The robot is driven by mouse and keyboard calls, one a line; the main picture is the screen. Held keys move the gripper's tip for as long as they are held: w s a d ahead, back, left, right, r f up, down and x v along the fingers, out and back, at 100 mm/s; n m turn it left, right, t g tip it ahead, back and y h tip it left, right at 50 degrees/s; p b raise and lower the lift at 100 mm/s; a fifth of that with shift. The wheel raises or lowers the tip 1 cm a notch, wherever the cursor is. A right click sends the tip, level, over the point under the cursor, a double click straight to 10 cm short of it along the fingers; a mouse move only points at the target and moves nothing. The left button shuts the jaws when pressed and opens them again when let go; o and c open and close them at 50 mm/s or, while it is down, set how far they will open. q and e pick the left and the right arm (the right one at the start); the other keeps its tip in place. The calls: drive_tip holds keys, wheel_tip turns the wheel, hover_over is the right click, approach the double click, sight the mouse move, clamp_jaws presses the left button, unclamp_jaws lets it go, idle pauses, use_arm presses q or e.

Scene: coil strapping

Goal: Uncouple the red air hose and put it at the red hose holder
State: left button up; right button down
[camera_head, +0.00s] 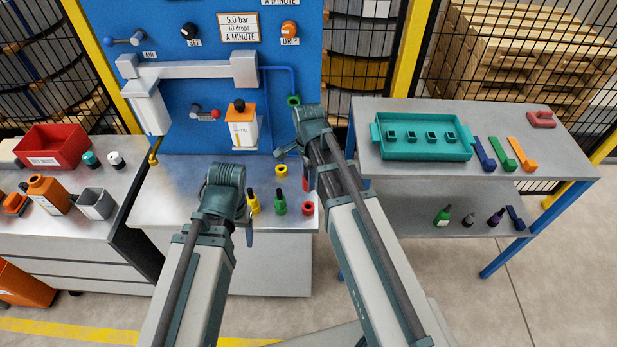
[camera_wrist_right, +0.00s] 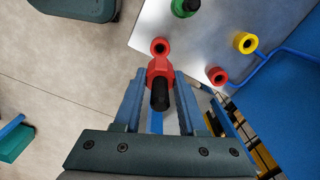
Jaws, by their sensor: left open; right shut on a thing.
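My right gripper (camera_wrist_right: 159,76) is shut on the red air hose (camera_wrist_right: 160,66), a red coupling with a black end. In the head view my right gripper (camera_head: 306,174) is largely hidden by its own wrist; a bit of red (camera_head: 306,185) shows there. An empty red ring (camera_head: 308,207), apparently the red hose holder, is at the bench's front right. It also shows in the right wrist view (camera_wrist_right: 160,46), just beyond the hose; I cannot tell whether they touch. A second red ring (camera_wrist_right: 217,75) sits nearer the panel. My left gripper (camera_head: 248,236) is open, mostly hidden, by the bench's front edge.
A yellow piece (camera_head: 253,203) and a green piece (camera_head: 280,204) stand upright left of the holder. A yellow ring (camera_head: 281,170) lies behind them. The blue panel (camera_head: 200,60) rises behind. A shelf table (camera_head: 560,160) with a teal tray (camera_head: 430,153) stands at right.

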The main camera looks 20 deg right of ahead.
sight(308, 191)
wheel_tip(308, 191, down, 6)
drive_tip(key=b, duration=0.6)
drive_tip(key=shift+f, duration=0.15)
idle(1.3)
drive_tip(key=shift+f+b, duration=1.7)
drive_tip(key=shift+b, duration=0.15)
drive_tip(key=shift+c, duration=1.9)
unclamp_jaws()
drive_tip(key=shift+r, duration=0.15)
drive_tip(key=shift+r, duration=0.1)
wheel_tip(308, 191, up, 14)
drive_tip(key=p, duration=1.4)
drive_tip(key=shift+f, duration=0.2)
